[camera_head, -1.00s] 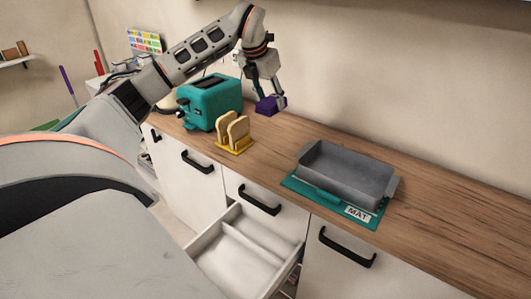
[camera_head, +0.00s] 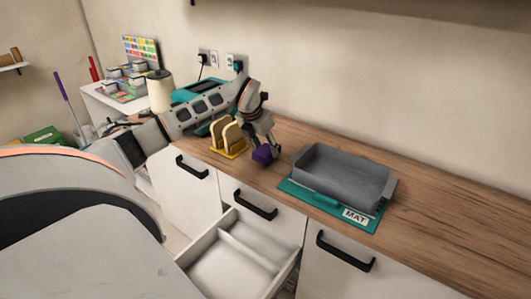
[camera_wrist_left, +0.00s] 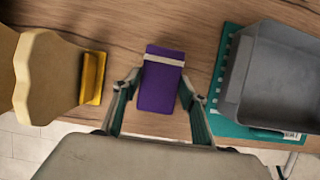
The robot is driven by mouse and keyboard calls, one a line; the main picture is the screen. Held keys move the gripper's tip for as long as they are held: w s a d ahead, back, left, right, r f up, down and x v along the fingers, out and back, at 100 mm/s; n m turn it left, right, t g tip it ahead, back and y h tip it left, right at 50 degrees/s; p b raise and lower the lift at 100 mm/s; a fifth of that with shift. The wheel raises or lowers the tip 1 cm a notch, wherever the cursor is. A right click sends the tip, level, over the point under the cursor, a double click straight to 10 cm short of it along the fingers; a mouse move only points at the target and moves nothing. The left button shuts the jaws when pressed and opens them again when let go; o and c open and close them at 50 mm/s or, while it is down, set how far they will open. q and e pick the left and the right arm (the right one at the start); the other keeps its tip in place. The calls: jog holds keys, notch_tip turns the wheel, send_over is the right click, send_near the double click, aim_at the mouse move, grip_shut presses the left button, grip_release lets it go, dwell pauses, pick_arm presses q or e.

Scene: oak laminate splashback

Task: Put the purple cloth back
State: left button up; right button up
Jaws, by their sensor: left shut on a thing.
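The purple cloth (camera_head: 264,154) is a small folded bundle with a pale band, seen clearly in the left wrist view (camera_wrist_left: 159,88). My left gripper (camera_head: 265,146) is shut on it, with one finger on each side of the bundle in the left wrist view (camera_wrist_left: 158,100). The cloth is over the counter near its front edge, between the toast rack and the grey tin; whether it touches the wood I cannot tell. An open drawer (camera_head: 190,262) with a divider is below the counter and looks empty. My right gripper is not in view.
A yellow rack with bread slices (camera_head: 228,139) stands left of the cloth. The grey tin (camera_head: 345,178) sits on a teal mat (camera_head: 300,194) to the right. My arm partly hides a teal toaster (camera_head: 190,92). The counter (camera_head: 430,228) is clear farther right.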

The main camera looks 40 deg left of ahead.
pick_arm(q)
jog(key=shift+f, duration=0.95)
jog(key=shift+f, duration=0.2)
jog(key=o, duration=1)
jog(key=shift+r, duration=0.3)
jog(key=v, duration=1.1)
jog(key=shift+s+r+p, duration=0.15)
jog(key=shift+r+p, duration=0.2)
jog(key=shift+r, duration=0.05)
